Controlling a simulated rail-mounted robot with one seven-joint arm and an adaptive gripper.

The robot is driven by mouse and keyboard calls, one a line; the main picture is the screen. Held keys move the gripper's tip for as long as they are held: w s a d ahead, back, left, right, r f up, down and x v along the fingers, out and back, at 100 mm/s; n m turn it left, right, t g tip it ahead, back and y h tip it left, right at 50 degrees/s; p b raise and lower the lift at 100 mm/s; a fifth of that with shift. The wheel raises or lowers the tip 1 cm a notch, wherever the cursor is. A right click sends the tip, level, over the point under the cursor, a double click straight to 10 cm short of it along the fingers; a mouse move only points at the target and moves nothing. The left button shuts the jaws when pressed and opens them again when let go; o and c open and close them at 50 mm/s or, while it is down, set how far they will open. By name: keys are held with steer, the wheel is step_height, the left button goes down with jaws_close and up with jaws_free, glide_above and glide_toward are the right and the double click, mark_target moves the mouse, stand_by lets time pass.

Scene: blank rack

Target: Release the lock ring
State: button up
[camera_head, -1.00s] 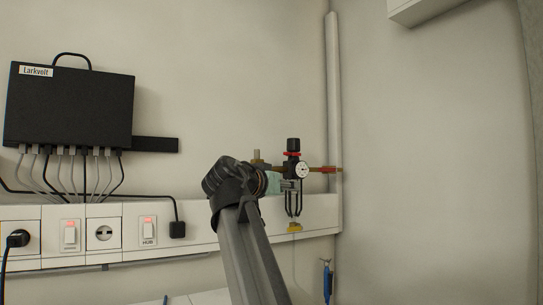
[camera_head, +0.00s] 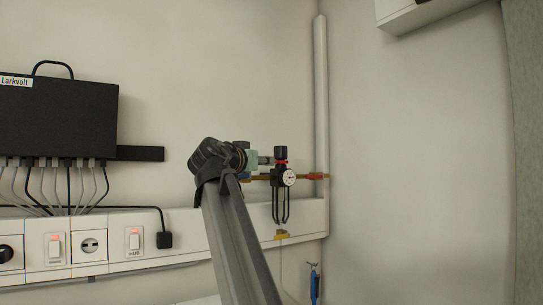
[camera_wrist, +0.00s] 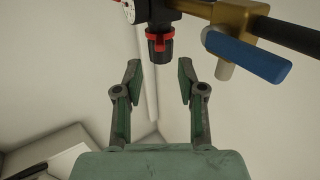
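The red lock ring (camera_head: 281,161) sits just under the black knob (camera_head: 280,151) of a regulator with a round white gauge (camera_head: 289,178). In the wrist view the knob (camera_wrist: 160,50) points down toward me, with the red ring (camera_wrist: 147,34) behind it. My gripper (camera_wrist: 160,72) is open and empty. Its two fingers stand to either side of the knob's line, with the tips short of the knob and no contact visible. In the head view my gripper (camera_head: 265,160) points right, level with the knob and just left of it; its fingers are partly overlapped.
A brass pipe with a red end fitting (camera_head: 315,177) runs by the regulator. A blue-handled lever (camera_wrist: 247,56) is close to the right finger in the wrist view. A blue tool (camera_head: 314,284) hangs below. A black box with cables (camera_head: 55,118) is at left.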

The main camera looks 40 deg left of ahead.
mark_target(278, 162)
steer(key=p+x, duration=0.2)
steer(key=x, duration=0.4)
steer(key=shift+w, duration=0.3)
steer(key=shift+a, duration=0.1)
jaws_close()
